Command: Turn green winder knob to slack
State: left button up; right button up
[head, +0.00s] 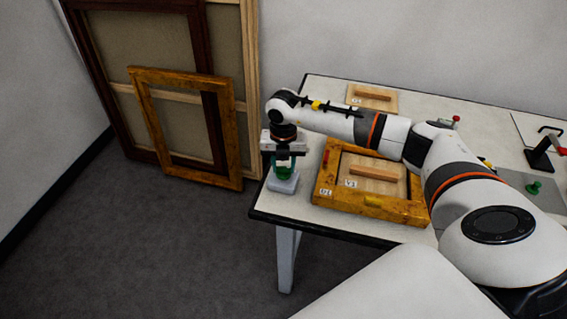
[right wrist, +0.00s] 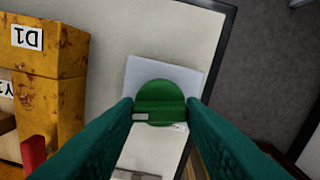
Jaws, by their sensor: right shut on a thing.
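The green winder knob (head: 283,171) stands on a pale base block (head: 284,182) near the table's left front corner. My right gripper (head: 284,160) points straight down over it, with its green fingers around the knob. In the right wrist view the round green knob (right wrist: 160,102) sits between the two fingertips (right wrist: 160,108), and the gripper is shut on it. The pale block (right wrist: 190,72) shows behind the knob. The fingers and wrist hide part of the knob in the head view. My left gripper is not in view.
A gilt frame marked D1 (head: 375,206) lies right of the knob, with a wooden panel (head: 370,177) inside it. Another panel (head: 371,97) lies behind. A second green knob (head: 534,187) stands at the far right. Large frames (head: 185,120) lean on the wall left of the table.

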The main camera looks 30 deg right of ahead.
jog(key=n+b, duration=0.3)
jog(key=shift+f, duration=0.15)
jog(key=n+b, duration=0.3)
jog(key=n, duration=0.2)
jog(key=n+b, duration=0.2)
jog(key=n, duration=0.2)
jog(key=shift+b, duration=0.35)
jog(key=shift+r+n+b, duration=0.2)
jog(key=shift+n+b, duration=0.55)
jog(key=shift+n, duration=0.95)
jog(key=o, duration=1)
